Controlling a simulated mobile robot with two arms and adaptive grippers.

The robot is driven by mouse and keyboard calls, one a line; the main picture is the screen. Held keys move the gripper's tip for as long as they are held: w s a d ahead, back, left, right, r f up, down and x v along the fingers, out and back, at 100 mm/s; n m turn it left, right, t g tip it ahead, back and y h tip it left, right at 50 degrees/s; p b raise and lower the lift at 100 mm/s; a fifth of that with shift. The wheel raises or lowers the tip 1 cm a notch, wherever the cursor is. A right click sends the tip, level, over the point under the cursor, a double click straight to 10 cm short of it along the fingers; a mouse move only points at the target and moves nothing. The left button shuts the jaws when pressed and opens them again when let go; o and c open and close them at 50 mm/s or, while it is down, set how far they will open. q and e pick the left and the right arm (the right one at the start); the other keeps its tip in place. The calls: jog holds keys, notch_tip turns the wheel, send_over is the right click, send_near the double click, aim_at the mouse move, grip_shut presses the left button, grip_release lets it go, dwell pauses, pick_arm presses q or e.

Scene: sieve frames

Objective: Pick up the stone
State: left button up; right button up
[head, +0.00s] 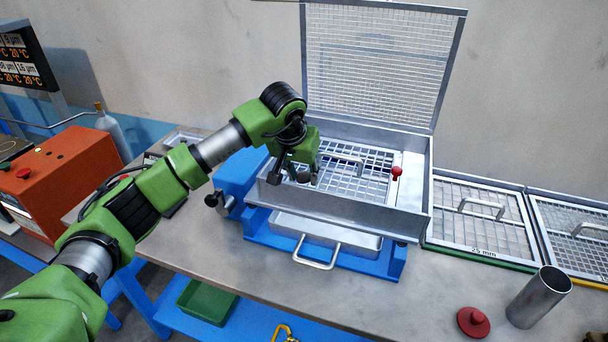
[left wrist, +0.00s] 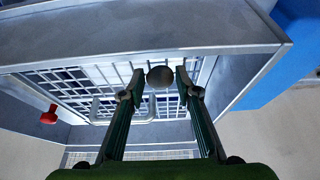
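The stone (left wrist: 160,77) is a small round dark grey lump on the grid inside the metal sieve box. In the left wrist view it shows between my two fingertips, with a narrow gap at each side. My left gripper (left wrist: 160,83) is open around or just above it; I cannot tell the exact height. In the head view my left gripper (head: 294,176) reaches down into the left part of the sieve box (head: 340,205), and the fingers largely hide the stone. My right gripper is not in view.
The box has a raised mesh lid (head: 380,60), a grid with a handle (head: 345,165) and a red knob (head: 397,172). Its walls stand close to my gripper. Spare sieve frames (head: 475,225), a metal cup (head: 538,297) and a red lid (head: 473,321) are at right.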

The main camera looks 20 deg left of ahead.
pick_arm(q)
jog(key=c, duration=0.8)
jog(key=shift+o, duration=0.2)
jog(key=shift+r, duration=0.1)
